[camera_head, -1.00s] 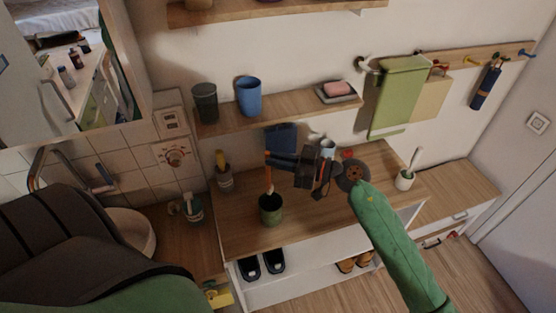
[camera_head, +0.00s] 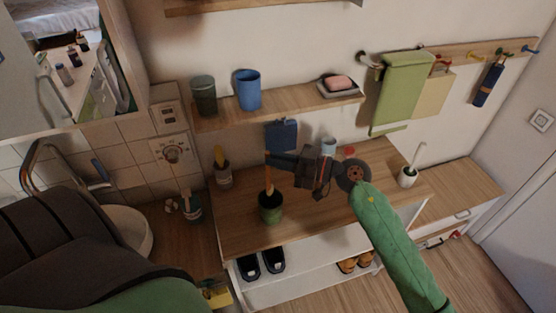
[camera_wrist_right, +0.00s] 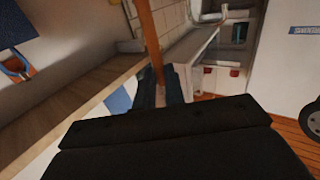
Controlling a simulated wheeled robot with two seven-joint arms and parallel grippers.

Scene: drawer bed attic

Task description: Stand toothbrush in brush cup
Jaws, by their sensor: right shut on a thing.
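My right gripper (camera_head: 269,160) reaches in from the right over the wooden counter and is shut on an orange-brown toothbrush (camera_head: 268,180). The brush hangs nearly upright from the fingertips, its lower end overlapping the mouth of a dark green cup (camera_head: 270,208). I cannot tell how deep it sits or whether it touches the cup. In the right wrist view the toothbrush (camera_wrist_right: 150,38) shows as an orange stick rising from between the fingers; the cup is not seen there. My left gripper is out of view.
A cup with a yellow-handled brush (camera_head: 222,170) stands behind left, and a white cup with a white brush (camera_head: 408,176) at the right. The shelf (camera_head: 290,107) above holds two cups and a soap dish.

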